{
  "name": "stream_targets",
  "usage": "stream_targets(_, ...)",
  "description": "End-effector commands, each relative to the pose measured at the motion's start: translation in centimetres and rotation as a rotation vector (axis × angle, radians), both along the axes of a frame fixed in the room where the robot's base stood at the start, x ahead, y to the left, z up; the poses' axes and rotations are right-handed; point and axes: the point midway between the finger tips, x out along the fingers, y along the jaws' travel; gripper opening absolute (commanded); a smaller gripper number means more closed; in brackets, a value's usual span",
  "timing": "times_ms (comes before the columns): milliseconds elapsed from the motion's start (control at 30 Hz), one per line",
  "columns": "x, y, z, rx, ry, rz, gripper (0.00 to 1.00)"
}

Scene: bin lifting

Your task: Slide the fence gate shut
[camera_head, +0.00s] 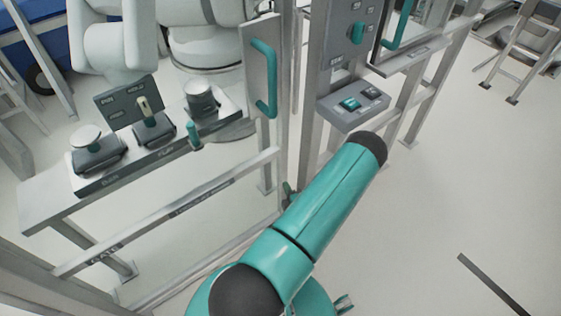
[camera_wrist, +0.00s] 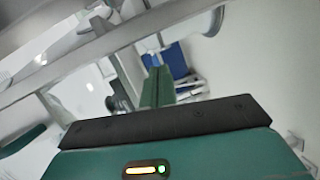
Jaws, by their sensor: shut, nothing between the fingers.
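The fence gate appears as a pale metal frame at the left in the head view, with a rail marked GATE (camera_head: 105,253). A teal upright handle (camera_head: 265,78) sits on a grey plate at its right end. A fence post (camera_head: 313,75) stands just right of that end; I cannot tell how far the gate is from closed. My teal arm crosses the lower middle. My gripper shows in the wrist view as green fingers (camera_wrist: 158,85), shut and empty. It is apart from the handle. Pale rails (camera_wrist: 110,40) cross behind the fingers.
A control box with a teal button (camera_head: 350,104) is fixed to the fence post. Another teal handle (camera_head: 401,22) is further right. Behind the gate, a bench (camera_head: 45,200) carries several controls, near a white robot arm (camera_head: 110,40). The floor at right (camera_head: 450,190) is mostly clear.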

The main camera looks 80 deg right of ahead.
Motion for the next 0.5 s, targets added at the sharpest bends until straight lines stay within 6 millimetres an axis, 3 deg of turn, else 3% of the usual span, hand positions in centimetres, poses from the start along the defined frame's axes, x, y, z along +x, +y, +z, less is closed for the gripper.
stream_targets(100, 1.4, 0.8, 2.4, -0.153, 0.037, 0.061, 0.00)
stream_targets(233, 2.0, 0.8, 3.1, -0.204, 0.048, 0.077, 0.00)
stream_targets(500, 3.9, -2.6, 3.1, -0.202, 0.049, 0.073, 0.00)
